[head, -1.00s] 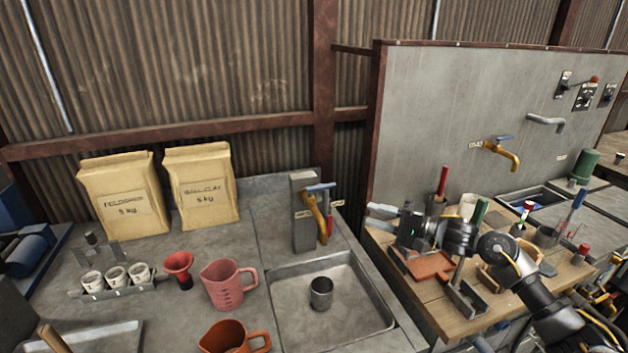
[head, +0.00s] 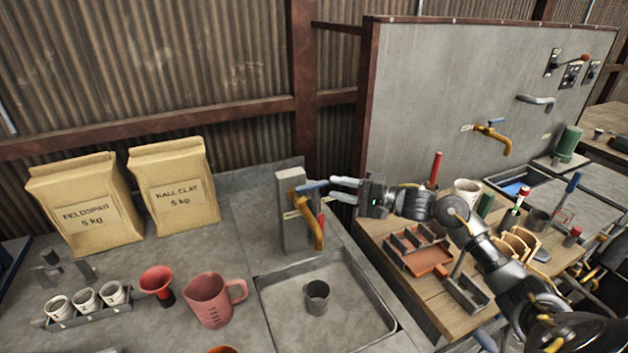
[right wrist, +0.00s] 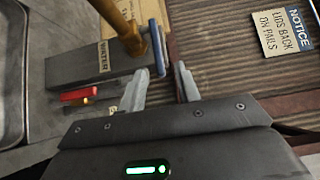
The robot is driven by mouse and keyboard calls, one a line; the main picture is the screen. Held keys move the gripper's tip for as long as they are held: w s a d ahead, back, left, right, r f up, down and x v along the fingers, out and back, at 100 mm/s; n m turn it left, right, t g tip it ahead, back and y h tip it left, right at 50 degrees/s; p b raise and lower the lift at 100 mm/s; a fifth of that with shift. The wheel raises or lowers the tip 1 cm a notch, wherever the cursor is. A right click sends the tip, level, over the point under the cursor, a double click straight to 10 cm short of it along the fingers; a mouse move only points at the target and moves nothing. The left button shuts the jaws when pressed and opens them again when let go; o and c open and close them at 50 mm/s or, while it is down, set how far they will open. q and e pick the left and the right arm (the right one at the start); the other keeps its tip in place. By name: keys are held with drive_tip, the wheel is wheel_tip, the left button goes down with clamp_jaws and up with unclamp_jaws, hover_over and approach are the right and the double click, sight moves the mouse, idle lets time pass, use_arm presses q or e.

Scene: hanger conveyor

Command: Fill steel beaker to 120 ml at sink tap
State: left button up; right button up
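The steel beaker (head: 317,298) stands upright in the sink basin (head: 380,322), below the tap spout in the picture. Its contents cannot be made out. The brass tap (head: 312,222) sits on a grey post and has a blue lever (head: 312,187); no water stream shows. My right gripper (head: 334,187) is open at the lever's right end. In the right wrist view, the end of the blue lever (right wrist: 157,48) lies near the gap between the two fingertips (right wrist: 161,72); whether they touch it cannot be told. My left gripper is out of view.
A pink measuring jug (head: 211,300), a red funnel (head: 157,283) and a rack of small white cups (head: 86,300) stand left of the sink. Two paper sacks (head: 172,187) stand behind them. A wooden bench (head: 400,290) with trays lies below my right arm.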

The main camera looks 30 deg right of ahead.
sight(316, 183)
drive_tip(key=p+x, duration=0.1)
drive_tip(key=x, duration=0.5)
drive_tip(key=shift+w+r+p, duration=0.1)
drive_tip(key=shift+p, duration=0.2)
drive_tip(key=shift+x, duration=0.75)
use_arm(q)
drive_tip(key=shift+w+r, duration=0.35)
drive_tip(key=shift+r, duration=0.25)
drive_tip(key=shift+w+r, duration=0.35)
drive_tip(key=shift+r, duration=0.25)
use_arm(e)
drive_tip(key=shift+c, duration=0.2)
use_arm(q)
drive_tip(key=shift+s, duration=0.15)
use_arm(e)
clamp_jaws()
